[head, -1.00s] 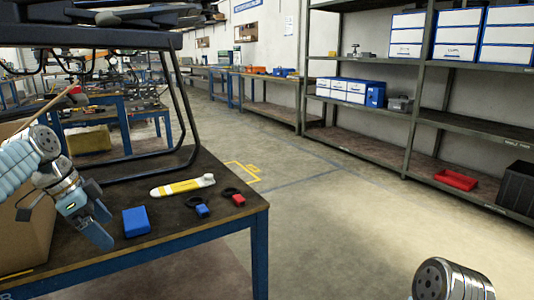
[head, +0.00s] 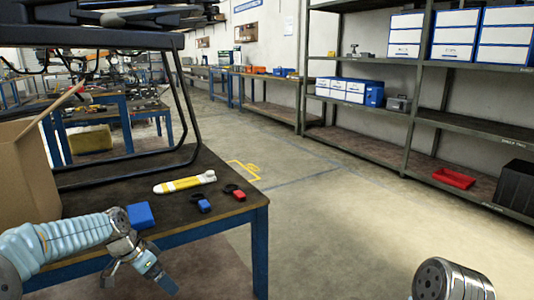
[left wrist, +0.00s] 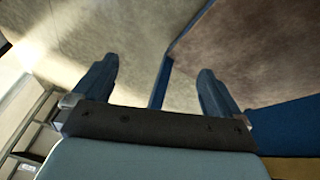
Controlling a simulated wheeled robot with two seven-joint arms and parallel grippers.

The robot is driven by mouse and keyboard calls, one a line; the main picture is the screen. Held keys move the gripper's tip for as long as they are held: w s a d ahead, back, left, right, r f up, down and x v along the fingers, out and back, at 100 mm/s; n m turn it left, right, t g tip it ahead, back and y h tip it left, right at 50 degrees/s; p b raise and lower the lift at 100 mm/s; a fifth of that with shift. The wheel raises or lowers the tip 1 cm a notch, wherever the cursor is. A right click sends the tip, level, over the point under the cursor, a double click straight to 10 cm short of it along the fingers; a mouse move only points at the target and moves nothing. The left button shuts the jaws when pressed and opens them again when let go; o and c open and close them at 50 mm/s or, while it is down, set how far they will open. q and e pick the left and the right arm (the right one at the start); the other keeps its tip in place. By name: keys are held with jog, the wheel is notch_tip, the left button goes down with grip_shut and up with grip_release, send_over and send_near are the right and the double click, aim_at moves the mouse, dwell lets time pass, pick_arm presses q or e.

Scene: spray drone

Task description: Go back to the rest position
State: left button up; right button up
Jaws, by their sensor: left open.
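My left gripper (head: 140,284) is low in front of the workbench's near edge in the head view, pointing down and to the right. Its two fingers stand apart with nothing between them, as the left wrist view (left wrist: 158,82) also shows. My right arm shows only as a metal link at the bottom right of the head view, and its gripper is out of frame.
The workbench (head: 226,214) carries a blue block (head: 140,215), a yellow-and-white tool (head: 184,182), two small tagged items, a cardboard box (head: 28,180) and a drone on a dark stand (head: 186,95). Shelves (head: 410,140) stand at the right. The floor between is clear.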

pick_arm(q)
jog(key=s+d+f+n, duration=0.25)
jog(key=d+f, duration=0.35)
jog(key=f, duration=0.6)
jog(key=s+d+f+n, duration=0.3)
jog(key=s+d+f, duration=0.2)
jog(key=s+f, duration=0.4)
jog(key=s+d+f+n+g, duration=0.1)
jog(key=s+d+f+n, duration=0.2)
jog(key=s+d+f, duration=0.2)
jog(key=s+f, duration=0.3)
jog(key=s, duration=0.4)
jog(key=shift+s+d+f, duration=0.15)
jog(key=shift+s+f, duration=0.05)
jog(key=shift+f, duration=0.2)
jog(key=shift+n, duration=0.25)
